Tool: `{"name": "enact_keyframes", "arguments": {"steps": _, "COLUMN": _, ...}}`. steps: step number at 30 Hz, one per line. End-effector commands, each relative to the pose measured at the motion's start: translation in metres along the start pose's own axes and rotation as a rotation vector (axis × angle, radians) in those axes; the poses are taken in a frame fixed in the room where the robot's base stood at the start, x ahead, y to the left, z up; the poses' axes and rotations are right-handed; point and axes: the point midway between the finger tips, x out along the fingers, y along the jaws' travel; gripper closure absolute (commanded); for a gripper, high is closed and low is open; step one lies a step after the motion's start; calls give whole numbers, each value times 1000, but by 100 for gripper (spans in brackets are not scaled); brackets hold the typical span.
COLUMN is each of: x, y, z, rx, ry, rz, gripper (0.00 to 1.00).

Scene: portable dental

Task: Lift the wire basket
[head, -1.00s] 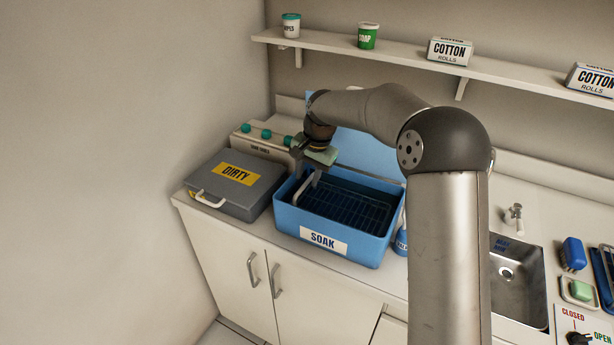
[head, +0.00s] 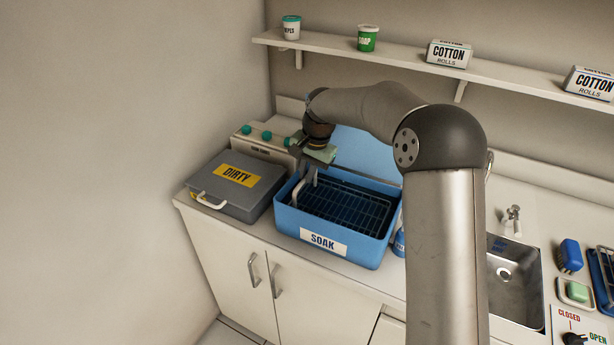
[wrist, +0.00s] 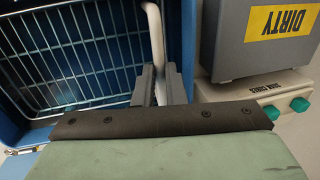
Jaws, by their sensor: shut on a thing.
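The wire basket (head: 350,207) is inside the blue SOAK tub (head: 372,250), its grid showing a little below the tub's rim. In the wrist view its wires (wrist: 80,55) fill the upper left. A pale handle (head: 297,192) stands up at the basket's left side. My gripper (head: 307,177) points down over the tub's left part and is shut on this handle. In the wrist view my gripper's fingers (wrist: 160,88) close around the handle bar (wrist: 155,38). The basket's underside is hidden by the tub walls.
A grey DIRTY box (head: 238,188) stands close to the tub's left. A pale unit with green knobs (head: 265,140) is behind it. The tub's blue lid (head: 368,152) stands upright at the back. A sink (head: 515,280) is to the right. A shelf (head: 400,55) runs above.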

Motion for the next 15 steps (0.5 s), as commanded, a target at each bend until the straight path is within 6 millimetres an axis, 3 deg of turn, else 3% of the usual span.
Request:
{"name": "enact_keyframes", "arguments": {"steps": 1, "x": -20, "y": -5, "z": -1, "rx": 0, "ry": 6, "rz": -3, "gripper": 100}}
{"name": "enact_keyframes", "arguments": {"steps": 6, "x": -52, "y": -11, "z": -1, "rx": 1, "ry": 6, "rz": -4, "gripper": 100}}
{"name": "enact_keyframes", "arguments": {"steps": 15, "x": -55, "y": -12, "z": -1, "rx": 0, "ry": 8, "rz": -6, "gripper": 100}}
